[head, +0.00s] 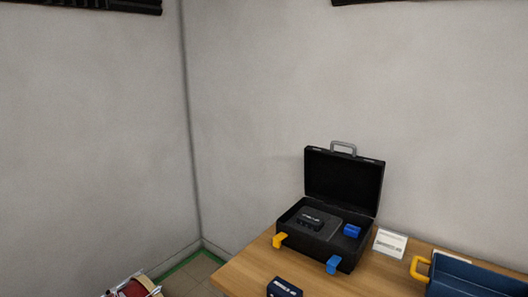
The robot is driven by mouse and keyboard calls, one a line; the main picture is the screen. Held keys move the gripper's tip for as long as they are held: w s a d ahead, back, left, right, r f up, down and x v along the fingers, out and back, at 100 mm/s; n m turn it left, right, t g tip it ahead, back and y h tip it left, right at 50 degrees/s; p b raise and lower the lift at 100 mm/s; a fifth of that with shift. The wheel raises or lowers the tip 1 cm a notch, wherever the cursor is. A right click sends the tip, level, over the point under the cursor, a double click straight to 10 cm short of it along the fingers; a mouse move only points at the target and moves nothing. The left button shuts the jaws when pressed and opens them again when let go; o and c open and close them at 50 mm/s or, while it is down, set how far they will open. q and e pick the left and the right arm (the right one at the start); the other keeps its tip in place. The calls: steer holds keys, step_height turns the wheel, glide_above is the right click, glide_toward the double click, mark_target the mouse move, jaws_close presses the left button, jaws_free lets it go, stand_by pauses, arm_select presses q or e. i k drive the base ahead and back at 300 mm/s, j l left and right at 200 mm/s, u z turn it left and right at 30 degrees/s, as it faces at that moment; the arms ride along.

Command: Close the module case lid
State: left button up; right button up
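The black module case (311,245) stands on the wooden table with its lid (342,180) open and roughly upright at the back. A grey handle (343,148) sticks up from the lid's top edge. Inside the case lie a dark module (311,221) and a small blue block (351,231). A yellow latch (279,241) and a blue latch (332,265) are on the case's front. Neither of my grippers is in view.
On the wooden table (247,277), a white card (390,243) stands right of the case. A blue tray (470,277) with a yellow handle is farther right. A small dark box (284,288) lies in front. A red reel-like object (133,289) shows at bottom left.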

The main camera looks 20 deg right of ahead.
mark_target(354, 183)
steer(key=z, duration=1.3)
